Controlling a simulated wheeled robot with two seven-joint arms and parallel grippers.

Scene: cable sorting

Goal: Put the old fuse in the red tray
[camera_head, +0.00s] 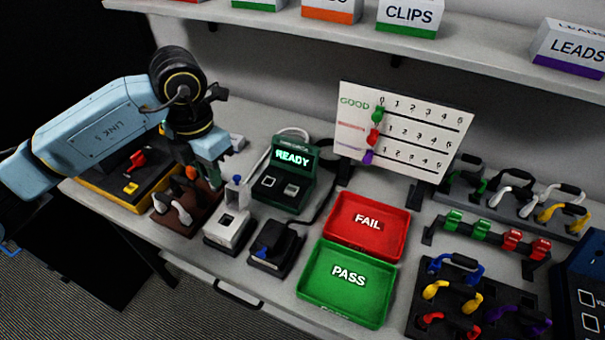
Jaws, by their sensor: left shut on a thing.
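The red tray (383,238), marked FAIL, lies on the bench right of centre, behind the green PASS tray (340,303). It looks empty. My left gripper (214,172) is at the left of the bench, pointing down beside a brown block (172,222) with pale handles. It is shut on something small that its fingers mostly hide. An orange piece (192,172) shows beside the fingers; I cannot tell if it is held. I cannot clearly make out the old fuse. My right gripper is not in view.
A white fixture (222,234) with a blue-tipped post, a black fixture (272,252) and a READY tester (291,187) stand between gripper and tray. A score board (403,130) stands behind the tray. Cable racks (470,292) fill the right. A shelf (300,22) overhangs the back.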

